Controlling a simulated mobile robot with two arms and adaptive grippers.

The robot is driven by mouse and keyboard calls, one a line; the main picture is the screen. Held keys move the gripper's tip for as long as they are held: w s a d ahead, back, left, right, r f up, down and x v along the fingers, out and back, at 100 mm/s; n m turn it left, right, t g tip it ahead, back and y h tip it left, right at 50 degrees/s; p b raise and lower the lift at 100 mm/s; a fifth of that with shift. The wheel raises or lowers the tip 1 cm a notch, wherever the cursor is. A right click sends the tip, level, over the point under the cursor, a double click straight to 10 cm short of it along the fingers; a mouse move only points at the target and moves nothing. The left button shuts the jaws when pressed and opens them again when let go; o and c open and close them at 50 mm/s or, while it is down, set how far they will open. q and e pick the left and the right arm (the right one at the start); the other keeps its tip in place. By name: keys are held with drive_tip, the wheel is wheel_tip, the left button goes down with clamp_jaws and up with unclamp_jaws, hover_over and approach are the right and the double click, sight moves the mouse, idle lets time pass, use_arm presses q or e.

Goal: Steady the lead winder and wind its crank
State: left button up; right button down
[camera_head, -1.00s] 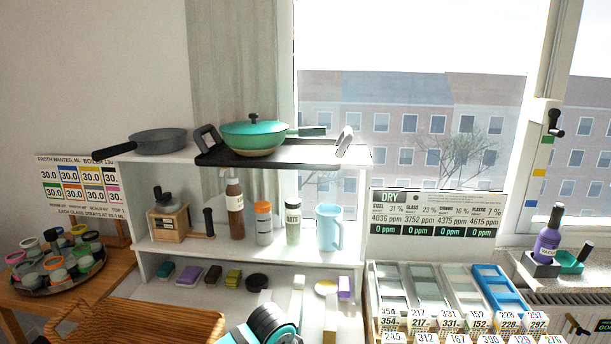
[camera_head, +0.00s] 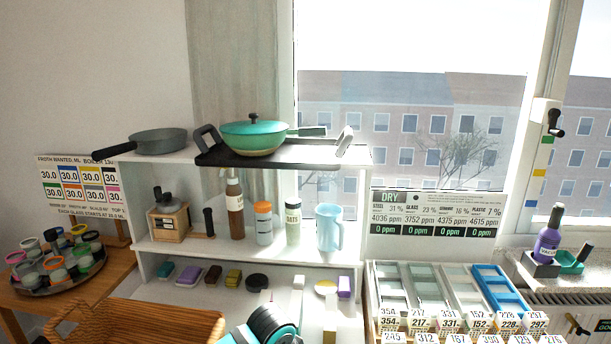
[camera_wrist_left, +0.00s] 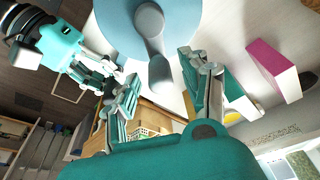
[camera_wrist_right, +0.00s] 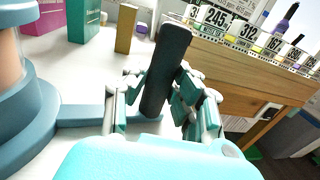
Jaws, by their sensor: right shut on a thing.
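The lead winder shows as a blue-grey round body (camera_wrist_right: 30,100) at the left of the right wrist view. A flat bar (camera_wrist_right: 88,115) runs from it towards a dark upright crank handle (camera_wrist_right: 168,65). My right gripper (camera_wrist_right: 158,100) is shut on this handle. In the left wrist view, a blue disc (camera_wrist_left: 120,22) with a grey knobbed bar (camera_wrist_left: 152,35) lies ahead of my left gripper (camera_wrist_left: 165,95). Its fingers are wide apart and no contact is clear. My right gripper also shows there (camera_wrist_left: 105,72). In the head view, the winder and both grippers cannot be made out.
A white shelf (camera_head: 170,247) holds bottles, a jug (camera_head: 328,228) and coloured blocks, with pans on top. A tray of jars (camera_head: 60,285) stands left. Labelled bins (camera_head: 430,290) stand right. In the left wrist view, a magenta-and-white block (camera_wrist_left: 272,70) stands right of my left gripper.

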use_arm(q)
drive_tip(key=shift+w+d+v, duration=0.1)
drive_tip(key=shift+w+v, duration=0.05)
drive_tip(key=shift+v, duration=0.65)
drive_tip(key=shift+w+d+v, duration=0.1)
drive_tip(key=shift+w+v, duration=0.05)
drive_tip(key=shift+v, duration=0.65)
drive_tip(key=shift+w+d+v, duration=0.15)
drive_tip(key=shift+v, duration=0.7)
drive_tip(key=shift+r, duration=0.1)
drive_tip(key=v, duration=1.2)
drive_tip(key=shift+s+a, duration=0.1)
drive_tip(key=x, duration=0.9)
drive_tip(key=shift+w+d, duration=0.25)
drive_tip(key=shift+w, duration=0.15)
drive_tip(key=shift+c, duration=0.4)
drive_tip(key=shift+s+a+f+x, duration=0.1)
drive_tip(key=shift+s+a+x, duration=0.15)
drive_tip(key=shift+x, duration=1.05)
drive_tip(key=shift+s+a+f+x, duration=0.1)
drive_tip(key=shift+s+x, duration=0.15)
drive_tip(key=shift+x, duration=1.05)
drive_tip(key=shift+s+a+x, duration=0.2)
drive_tip(key=shift+s+x, duration=0.05)
drive_tip(key=shift+x, duration=1.05)
